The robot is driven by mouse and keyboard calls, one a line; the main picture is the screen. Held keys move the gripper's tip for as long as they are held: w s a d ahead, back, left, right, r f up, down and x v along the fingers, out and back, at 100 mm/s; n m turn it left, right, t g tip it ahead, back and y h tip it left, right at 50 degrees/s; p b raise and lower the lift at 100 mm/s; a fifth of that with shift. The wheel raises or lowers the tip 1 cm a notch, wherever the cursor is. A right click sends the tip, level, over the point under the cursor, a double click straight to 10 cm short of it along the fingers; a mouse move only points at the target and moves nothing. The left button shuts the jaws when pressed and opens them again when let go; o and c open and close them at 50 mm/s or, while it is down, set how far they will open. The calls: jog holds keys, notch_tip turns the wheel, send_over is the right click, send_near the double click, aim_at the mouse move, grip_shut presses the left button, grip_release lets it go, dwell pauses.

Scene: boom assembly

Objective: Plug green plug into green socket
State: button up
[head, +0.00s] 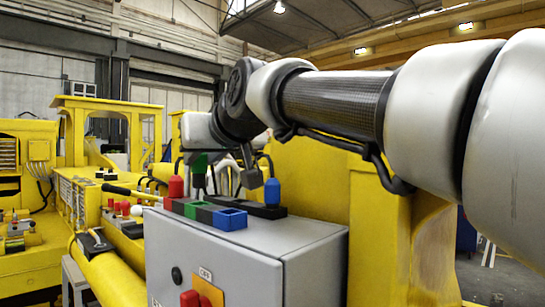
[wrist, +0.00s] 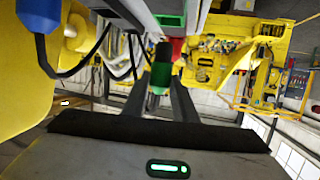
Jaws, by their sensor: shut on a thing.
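The green plug (wrist: 160,76) is between the two dark fingers of my gripper (wrist: 161,88) in the wrist view, with its black end pointing away from the palm. In the head view the green plug (head: 200,161) is upright in the air above the grey box, apart from the sockets. My gripper (head: 208,163) is partly hidden there by its own wrist. The green socket (head: 187,208) is in the socket row on the box top, between the red and dark sockets. It also shows in the wrist view (wrist: 170,20), beyond the plug.
The red plug (head: 176,187) stands left of the green plug, and the blue plug (head: 272,191) stands to the right, both with cables. The blue socket (head: 230,219) is at the row's near right end. The grey box (head: 240,262) has bare top at the right. Yellow machinery surrounds it.

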aim_at(200, 185)
jog(key=shift+s+f+b, duration=0.25)
jog(key=shift+f+b, duration=0.05)
jog(key=shift+f, duration=0.05)
jog(key=shift+w+f+b, duration=0.15)
jog(key=shift+f+b, duration=1.95)
jog(key=shift+f, duration=0.25)
jog(key=o, duration=1.1)
jog(key=b+v, duration=0.1)
jog(key=v, duration=1.6)
jog(key=shift+d+r+b, duration=0.2)
jog(key=shift+b, duration=0.2)
